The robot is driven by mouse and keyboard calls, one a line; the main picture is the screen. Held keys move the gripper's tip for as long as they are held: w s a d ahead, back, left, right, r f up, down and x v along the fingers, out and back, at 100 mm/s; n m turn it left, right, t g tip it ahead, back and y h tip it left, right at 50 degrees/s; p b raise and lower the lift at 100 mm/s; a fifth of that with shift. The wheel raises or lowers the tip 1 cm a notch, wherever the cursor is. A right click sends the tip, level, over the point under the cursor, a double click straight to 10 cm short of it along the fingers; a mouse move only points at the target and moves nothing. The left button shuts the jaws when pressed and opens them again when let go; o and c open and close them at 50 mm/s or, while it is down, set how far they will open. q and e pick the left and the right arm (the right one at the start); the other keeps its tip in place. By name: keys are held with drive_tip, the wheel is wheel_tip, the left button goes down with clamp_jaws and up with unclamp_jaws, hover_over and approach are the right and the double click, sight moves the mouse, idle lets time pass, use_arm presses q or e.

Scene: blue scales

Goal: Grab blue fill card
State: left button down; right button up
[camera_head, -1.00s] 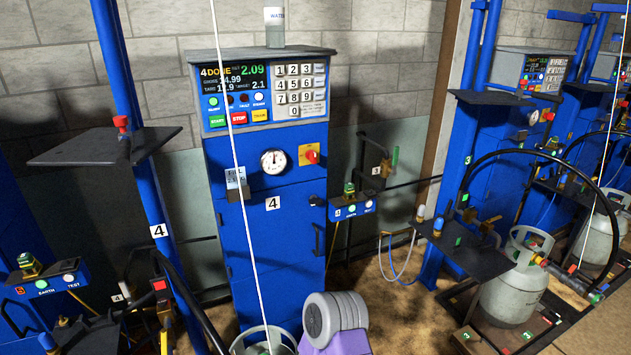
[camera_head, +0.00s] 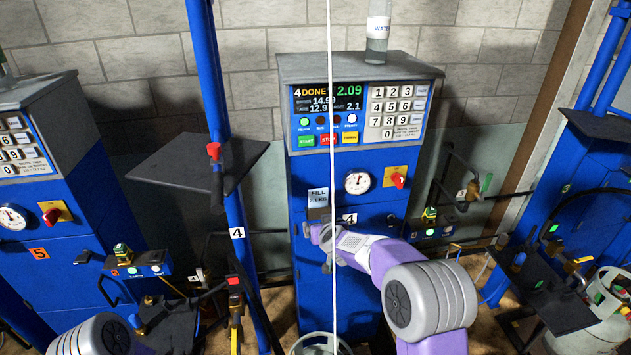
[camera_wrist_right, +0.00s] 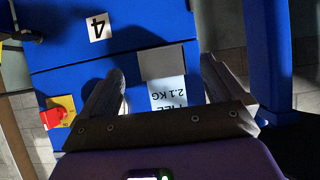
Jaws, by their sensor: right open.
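The pale blue fill card (camera_head: 318,197), printed "FILL 2.1 KG", stands in a small holder on the front of blue cabinet 4. In the right wrist view the card (camera_wrist_right: 168,92) appears upside down, with the grey holder (camera_wrist_right: 162,62) at its lower edge. My right gripper (camera_head: 322,232) is in front of the cabinet, just below the card. In the right wrist view its open fingers (camera_wrist_right: 162,66) lie on either side of the card and holder, with gaps visible. I cannot tell the remaining depth to the card. My left gripper is out of view.
Cabinet 4 (camera_head: 350,187) has a gauge (camera_head: 357,182) and a red-yellow switch (camera_head: 397,178) right of the card. A blue post with a dark shelf (camera_head: 185,165) stands to the left.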

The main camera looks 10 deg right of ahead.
sight(318, 201)
wheel_tip(318, 201, up, 6)
drive_tip(key=w+t, duration=0.1)
drive_tip(key=w, duration=0.2)
drive_tip(key=x, duration=0.5)
drive_tip(key=shift+f+p, duration=0.35)
drive_tip(key=shift+f, duration=0.15)
drive_tip(key=shift+w+f, duration=0.25)
drive_tip(key=shift+w, duration=0.4)
drive_tip(key=shift+d, duration=0.1)
drive_tip(key=c, duration=1)
